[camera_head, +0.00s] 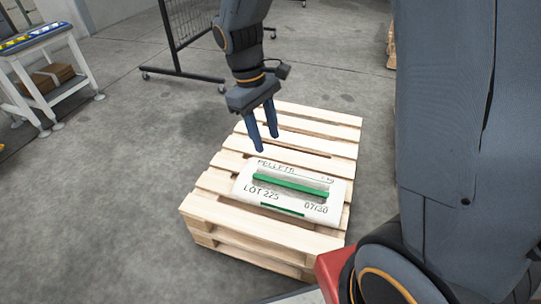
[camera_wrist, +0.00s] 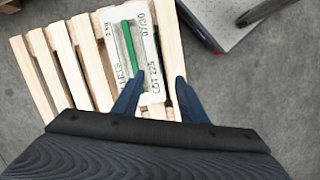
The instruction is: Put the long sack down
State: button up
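The long sack (camera_head: 291,192) is white with green bars and dark print reading "LOT 225" and "07/30". It lies flat on the wooden pallet (camera_head: 240,227), near its front part. In the wrist view the sack (camera_wrist: 150,45) lies on the slats of the pallet (camera_wrist: 85,60), ahead of the fingertips. My gripper (camera_head: 265,144) is above the pallet, behind and left of the sack in the head view. Its two blue fingers are apart with nothing between them. In the wrist view my gripper (camera_wrist: 157,82) is also open and empty.
A white-framed bench (camera_head: 38,75) with a brown carton (camera_head: 48,79) on its lower shelf stands at the left. A wheeled dark mesh rack (camera_head: 190,25) stands behind the pallet. Grey floor left of the pallet is clear. Bare slats show behind the sack.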

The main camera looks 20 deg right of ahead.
jog(key=s+a+r+m+y, duration=0.1)
jog(key=s+r+m, duration=0.1)
jog(key=s+r, duration=0.3)
jog(key=s+a+r+m+t+y, duration=0.1)
jog(key=s+r, duration=0.3)
jog(key=s, duration=0.8)
jog(key=shift+s+a+r+m+y, duration=0.3)
jog(key=shift+a+r+m, duration=0.1)
jog(key=shift+a, duration=0.15)
jog(key=shift+w, duration=0.1)
jog(key=d+r+m+p, duration=0.3)
jog(key=d+r+p, duration=0.7)
jog(key=p, duration=1)
jog(key=shift+r, duration=0.75)
